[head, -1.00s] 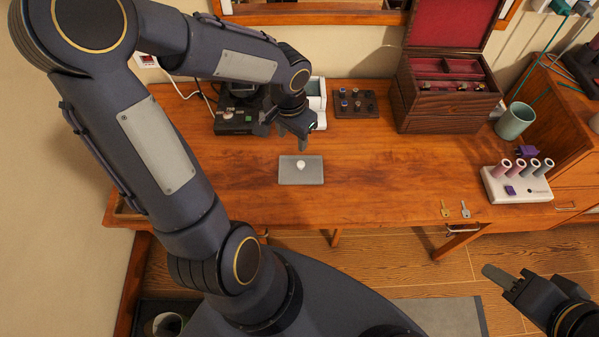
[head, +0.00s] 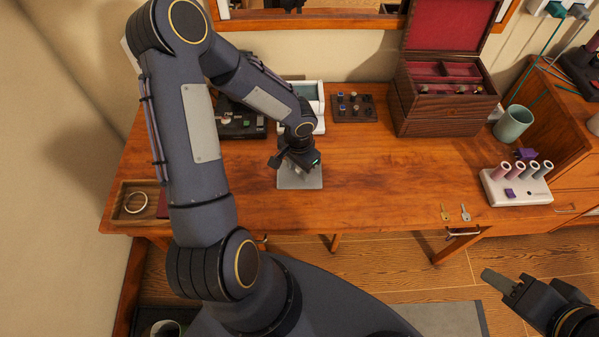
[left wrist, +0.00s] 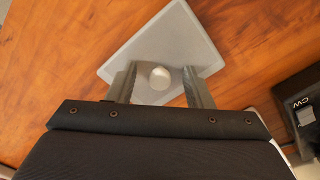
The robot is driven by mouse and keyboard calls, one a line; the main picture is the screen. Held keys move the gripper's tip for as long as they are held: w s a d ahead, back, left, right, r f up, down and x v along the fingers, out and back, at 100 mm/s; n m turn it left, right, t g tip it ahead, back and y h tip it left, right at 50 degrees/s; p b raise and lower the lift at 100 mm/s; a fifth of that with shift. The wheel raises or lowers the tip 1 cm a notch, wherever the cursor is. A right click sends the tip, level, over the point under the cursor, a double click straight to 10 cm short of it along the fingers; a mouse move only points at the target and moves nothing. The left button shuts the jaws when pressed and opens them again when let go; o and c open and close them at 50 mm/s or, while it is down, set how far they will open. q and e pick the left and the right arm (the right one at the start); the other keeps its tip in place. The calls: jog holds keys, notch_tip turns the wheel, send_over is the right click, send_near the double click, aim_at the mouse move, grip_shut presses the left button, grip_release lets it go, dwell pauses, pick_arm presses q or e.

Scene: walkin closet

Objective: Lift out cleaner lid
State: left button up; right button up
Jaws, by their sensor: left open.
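The cleaner lid (head: 300,183) is a flat grey rectangular plate lying on the wooden table (head: 380,180). In the left wrist view the lid (left wrist: 165,45) has a round pale knob (left wrist: 159,77) near its middle. My left gripper (head: 298,172) is over the lid and hides the knob in the head view. In the left wrist view its open fingers (left wrist: 158,85) stand on either side of the knob, with a gap visible on both sides. My right gripper (head: 500,283) is low at the right, off the table; only part of it shows.
A black device (head: 240,122) and a white open-topped unit (head: 303,108) stand behind the lid. A dark ring board (head: 354,107), an open wooden jewellery box (head: 447,105) and a green cup (head: 514,122) are further right. Two keys (head: 455,212) lie near the front edge. The table's middle is clear.

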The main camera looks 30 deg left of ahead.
pick_arm(q)
grip_shut()
jog(key=shift+r, duration=0.1)
dwell(0.3)
